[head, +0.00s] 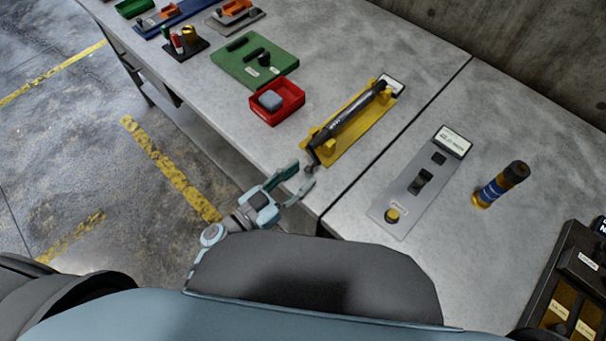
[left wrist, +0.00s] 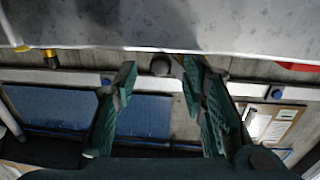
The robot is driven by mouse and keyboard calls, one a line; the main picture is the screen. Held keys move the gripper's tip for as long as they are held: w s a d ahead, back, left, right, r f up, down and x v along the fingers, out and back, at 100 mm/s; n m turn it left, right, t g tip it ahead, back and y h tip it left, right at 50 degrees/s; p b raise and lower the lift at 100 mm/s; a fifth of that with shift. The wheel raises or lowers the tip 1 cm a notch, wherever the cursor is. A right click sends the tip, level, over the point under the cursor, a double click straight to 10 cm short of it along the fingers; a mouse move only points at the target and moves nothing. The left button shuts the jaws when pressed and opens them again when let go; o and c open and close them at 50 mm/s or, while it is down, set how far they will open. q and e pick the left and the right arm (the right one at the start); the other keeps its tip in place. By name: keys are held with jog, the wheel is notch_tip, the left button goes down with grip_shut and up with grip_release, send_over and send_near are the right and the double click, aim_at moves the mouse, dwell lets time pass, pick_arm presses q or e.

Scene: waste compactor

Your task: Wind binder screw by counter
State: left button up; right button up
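A dark binder screw (head: 350,117) lies along a yellow base (head: 330,152) near the seam of the grey table. A small white plate (head: 391,85) is at its far end; I cannot read it or tell whether it is the counter. A dark crank end (head: 311,157) sticks out at the near end by the table edge. My left gripper (head: 304,176) is open just in front of it. In the left wrist view, a dark round knob (left wrist: 160,65) shows between the open fingertips (left wrist: 158,78), with gaps on both sides. My right gripper is not in view.
A red tray (head: 291,112) holds a grey block (head: 270,100) left of the yellow base. A green board (head: 240,62) lies beyond it. A grey control panel (head: 408,203) and a brown-and-blue bottle (head: 500,186) are to the right. Free floor lies left of the table.

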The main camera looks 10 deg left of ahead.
pick_arm(q)
jog(key=shift+w+d, duration=0.3)
grip_shut()
jog(key=m, duration=0.1)
jog(key=m+p, duration=0.1)
jog(key=shift+w+a+f+m, duration=0.15)
jog(key=shift+w+a+m, duration=0.1)
jog(key=shift+a+m, duration=0.1)
jog(key=m, duration=0.3)
jog(key=shift+w+a+f, duration=0.25)
jog(key=shift+a+f, duration=0.05)
jog(key=shift+a, duration=0.05)
grip_release()
jog(key=shift+y, duration=0.3)
